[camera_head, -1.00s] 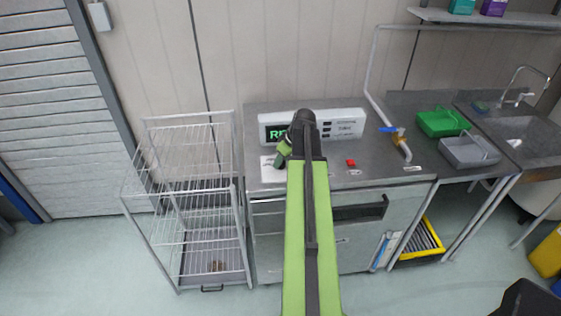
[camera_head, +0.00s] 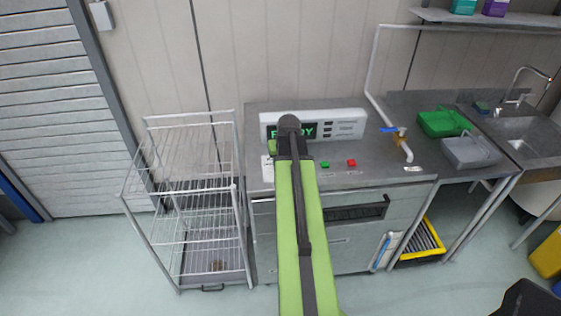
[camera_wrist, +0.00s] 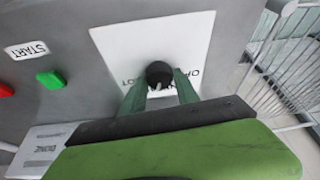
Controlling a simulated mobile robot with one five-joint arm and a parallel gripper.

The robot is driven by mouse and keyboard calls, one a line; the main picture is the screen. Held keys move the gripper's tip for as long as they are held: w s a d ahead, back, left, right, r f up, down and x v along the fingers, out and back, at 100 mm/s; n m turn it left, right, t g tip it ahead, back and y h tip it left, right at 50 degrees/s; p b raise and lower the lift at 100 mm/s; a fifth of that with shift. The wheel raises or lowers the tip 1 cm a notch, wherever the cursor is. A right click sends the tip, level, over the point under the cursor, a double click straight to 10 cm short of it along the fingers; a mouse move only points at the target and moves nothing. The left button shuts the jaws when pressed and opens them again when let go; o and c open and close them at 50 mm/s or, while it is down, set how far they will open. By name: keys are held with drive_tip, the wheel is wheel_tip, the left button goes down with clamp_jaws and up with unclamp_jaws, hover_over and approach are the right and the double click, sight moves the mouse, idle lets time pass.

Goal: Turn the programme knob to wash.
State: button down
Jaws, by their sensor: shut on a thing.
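The programme knob (camera_wrist: 160,72) is a round black knob on a white plate (camera_wrist: 120,45) in the wrist view. Dark lettering on the plate is partly covered, and the knob's pointer setting cannot be read. My gripper (camera_wrist: 160,84) has its two green fingers on either side of the knob, shut on it. In the head view my arm hides the knob, and only an edge of the white plate (camera_head: 267,171) shows. The machine's display (camera_head: 307,130) has green letters, partly hidden by my wrist, ending in "DY".
A green button (camera_head: 325,165) and a red button (camera_head: 351,163) sit on the steel top, right of my arm. A wire rack (camera_head: 190,200) stands left of the machine. A pipe with a blue-handled valve (camera_head: 391,130), a green tote (camera_head: 440,123) and a grey tote (camera_head: 468,152) are to the right.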

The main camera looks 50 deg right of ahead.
drive_tip(key=shift+a+m, duration=0.1)
drive_tip(key=shift+m, duration=0.5)
drive_tip(key=c, duration=0.9)
unclamp_jaws()
drive_tip(key=shift+r, duration=0.1)
drive_tip(key=p+v, duration=1.6)
drive_tip(key=v, duration=0.1)
drive_tip(key=shift+w+a+r, duration=0.2)
